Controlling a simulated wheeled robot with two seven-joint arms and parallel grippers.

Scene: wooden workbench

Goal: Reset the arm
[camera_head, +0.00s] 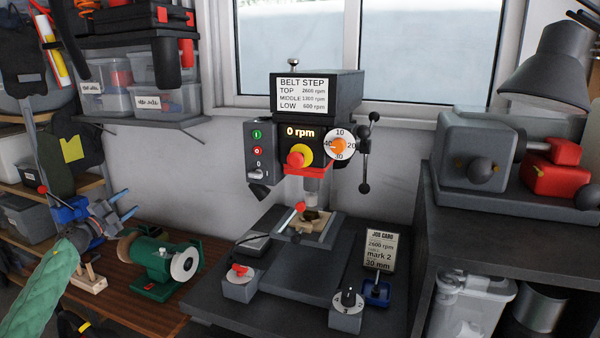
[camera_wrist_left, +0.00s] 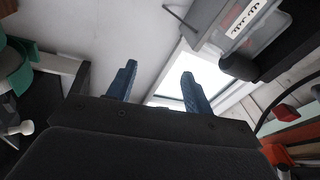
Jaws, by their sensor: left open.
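My left arm (camera_head: 48,285), in a green sleeve, comes in from the lower left in the head view. My left gripper (camera_head: 127,204) is raised at the left, near the green bench grinder and well left of the drill press. Its two blue fingers stand apart with nothing between them. The left wrist view shows the same fingers (camera_wrist_left: 159,69) spread and empty, with the wall and window behind. The drill press (camera_head: 318,95) stands at the centre, and its display reads 0 rpm. My right arm and gripper do not show.
The green bench grinder (camera_head: 160,266) sits on the wooden bench (camera_head: 205,258). A job card (camera_head: 380,250) stands right of the press. A grey machine with a red part (camera_head: 555,170) and a lamp (camera_head: 550,75) are at the right. A shelf (camera_head: 150,122) with bins hangs upper left.

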